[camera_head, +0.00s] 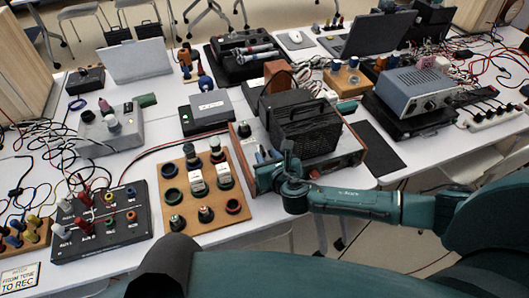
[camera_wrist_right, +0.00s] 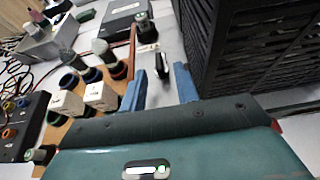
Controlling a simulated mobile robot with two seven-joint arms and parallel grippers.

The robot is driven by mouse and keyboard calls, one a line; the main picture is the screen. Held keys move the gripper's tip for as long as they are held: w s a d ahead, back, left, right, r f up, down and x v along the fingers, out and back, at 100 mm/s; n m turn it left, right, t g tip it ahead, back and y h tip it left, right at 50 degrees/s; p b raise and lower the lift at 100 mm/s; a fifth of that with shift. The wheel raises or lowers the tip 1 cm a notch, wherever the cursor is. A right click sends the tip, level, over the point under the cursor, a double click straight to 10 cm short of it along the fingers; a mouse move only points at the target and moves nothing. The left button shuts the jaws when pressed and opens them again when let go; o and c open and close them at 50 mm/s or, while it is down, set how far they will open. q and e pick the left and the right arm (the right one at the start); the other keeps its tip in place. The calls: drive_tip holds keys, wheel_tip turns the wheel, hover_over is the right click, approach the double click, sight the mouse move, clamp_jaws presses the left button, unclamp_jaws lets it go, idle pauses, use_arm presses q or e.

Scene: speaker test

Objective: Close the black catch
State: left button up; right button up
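My right gripper (camera_head: 262,165) is beside the left end of a wooden-sided unit (camera_head: 338,160), close to the black ribbed case (camera_head: 305,132) on top of it. In the right wrist view the two blue fingers of my right gripper (camera_wrist_right: 160,84) are apart, with nothing held between them. A small dark fitting (camera_wrist_right: 161,63) shows just beyond the fingertips; it may be the black catch, but I cannot tell its position or whether it is open. My left gripper is not in view.
A wooden board with several knobs (camera_head: 237,215) lies close left of my right gripper. A black cable box (camera_head: 135,243) is farther left. A grey metal unit (camera_head: 412,90) stands at the right. The black ribbed case also fills the right wrist view's upper right (camera_wrist_right: 255,45).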

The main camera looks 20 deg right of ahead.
sight(261, 148)
drive_tip(key=shift+x, duration=1.3)
clamp_jaws()
